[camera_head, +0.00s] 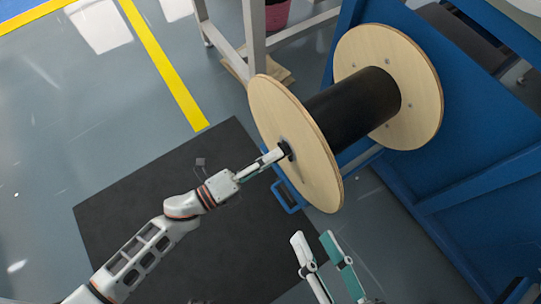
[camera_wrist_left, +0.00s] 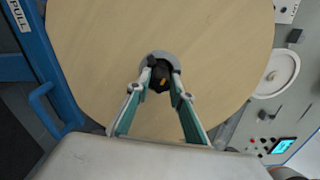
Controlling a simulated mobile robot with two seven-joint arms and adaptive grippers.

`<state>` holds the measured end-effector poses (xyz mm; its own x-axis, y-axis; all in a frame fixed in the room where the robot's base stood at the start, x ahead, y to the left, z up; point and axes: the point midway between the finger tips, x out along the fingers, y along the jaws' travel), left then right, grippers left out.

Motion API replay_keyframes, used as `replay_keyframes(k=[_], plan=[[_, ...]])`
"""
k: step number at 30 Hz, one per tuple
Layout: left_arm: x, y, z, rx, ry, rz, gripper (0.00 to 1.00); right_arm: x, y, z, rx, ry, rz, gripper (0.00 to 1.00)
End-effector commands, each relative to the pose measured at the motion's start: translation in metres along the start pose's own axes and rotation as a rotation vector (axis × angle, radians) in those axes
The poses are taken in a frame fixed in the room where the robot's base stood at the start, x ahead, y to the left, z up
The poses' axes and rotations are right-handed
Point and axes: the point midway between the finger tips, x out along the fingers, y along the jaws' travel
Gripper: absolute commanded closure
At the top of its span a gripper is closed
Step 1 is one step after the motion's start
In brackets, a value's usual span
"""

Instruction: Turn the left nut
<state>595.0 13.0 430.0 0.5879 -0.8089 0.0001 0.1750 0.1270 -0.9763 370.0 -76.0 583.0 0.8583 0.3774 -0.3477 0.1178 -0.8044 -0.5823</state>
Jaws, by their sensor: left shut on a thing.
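A cable spool with two wooden flanges and a black core stands on the right in the head view. The left nut (camera_wrist_left: 161,77) is dark and sits at the centre of the near flange (camera_head: 290,130), which fills much of the left wrist view (camera_wrist_left: 100,60). My left gripper (camera_head: 281,152) reaches the flange's centre, and in the left wrist view its fingertips (camera_wrist_left: 161,75) are shut on the nut from both sides. The fingers partly hide the nut in the head view. My right gripper (camera_head: 323,245) is open and empty below the spool, apart from it.
A blue frame (camera_head: 480,200) stands behind and to the right of the spool. A blue handle (camera_head: 287,197) sits below the near flange. A black mat (camera_head: 150,220) covers the floor under my left arm. A grey table frame (camera_head: 253,35) stands at the top.

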Motion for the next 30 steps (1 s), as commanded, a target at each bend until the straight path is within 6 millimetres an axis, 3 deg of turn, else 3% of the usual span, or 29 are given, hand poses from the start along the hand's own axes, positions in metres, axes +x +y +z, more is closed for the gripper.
replay_keyframes(k=[13,14,15,26,30], plan=[[0.0,0.0,-0.001,0.01,0.001,0.001,1.0,0.001,0.0,-0.001,0.005,0.003,0.001,0.6],[0.0,0.0,-0.001,0.009,0.001,0.001,0.71,0.001,0.0,-0.001,0.004,0.002,0.001,0.6],[0.0,0.0,-0.001,0.009,0.001,0.001,0.62,0.0,0.0,0.0,0.003,0.002,0.0,0.6],[-0.001,0.0,0.0,0.008,0.0,0.001,0.62,-0.001,-0.001,0.001,-0.003,-0.002,-0.005,0.6],[-0.013,0.001,-0.001,0.008,0.0,0.003,0.62,0.0,-0.001,0.001,-0.002,-0.002,-0.004,0.6]])
